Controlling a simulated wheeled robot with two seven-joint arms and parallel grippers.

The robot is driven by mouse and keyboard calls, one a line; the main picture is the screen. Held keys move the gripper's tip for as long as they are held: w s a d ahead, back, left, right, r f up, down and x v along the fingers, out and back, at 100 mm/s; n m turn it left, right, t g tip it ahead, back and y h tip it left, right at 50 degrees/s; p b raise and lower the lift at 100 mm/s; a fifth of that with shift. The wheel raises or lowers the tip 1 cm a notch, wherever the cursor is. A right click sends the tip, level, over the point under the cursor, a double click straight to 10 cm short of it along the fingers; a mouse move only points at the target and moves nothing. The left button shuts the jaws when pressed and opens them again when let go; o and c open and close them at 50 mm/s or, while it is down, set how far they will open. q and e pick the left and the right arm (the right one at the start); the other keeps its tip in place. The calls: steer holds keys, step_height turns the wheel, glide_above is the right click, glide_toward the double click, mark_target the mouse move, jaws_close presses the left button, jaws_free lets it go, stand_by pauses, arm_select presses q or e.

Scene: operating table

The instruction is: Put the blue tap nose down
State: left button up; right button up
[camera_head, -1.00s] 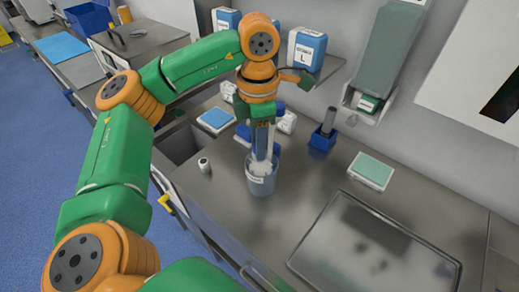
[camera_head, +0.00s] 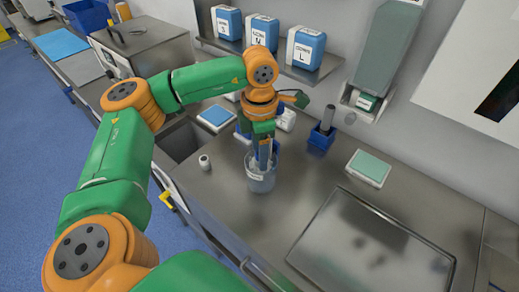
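My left gripper (camera_head: 265,157) points down with its fingers inside the mouth of a grey-blue translucent cup (camera_head: 261,183), which stands upright on the steel counter. Blue shows at the fingers just above the cup rim, but I cannot tell whether it is the blue tap or part of the gripper. The fingertips are hidden in the cup, so I cannot tell whether they are open or shut on something. I cannot clearly pick out a blue tap elsewhere. My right gripper is not in view.
A small white cylinder (camera_head: 205,162) stands left of the cup, near the counter's sink opening. A blue holder (camera_head: 321,138) with a dark rod and a white-green box (camera_head: 369,167) are to the right. A large steel tray (camera_head: 345,245) lies in front. Blue-white boxes (camera_head: 305,48) fill the shelf behind.

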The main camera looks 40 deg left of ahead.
arm_select(q)
steer(key=shift+r, duration=0.3)
step_height(320, 180, up, 6)
steer(key=shift+w+f+b, duration=0.1)
steer(key=shift+f+b, duration=0.15)
steer(key=shift+b, duration=0.1)
step_height(320, 180, up, 6)
steer(key=p, duration=0.1)
steer(key=shift+r+p, duration=0.15)
steer(key=shift+p, duration=0.15)
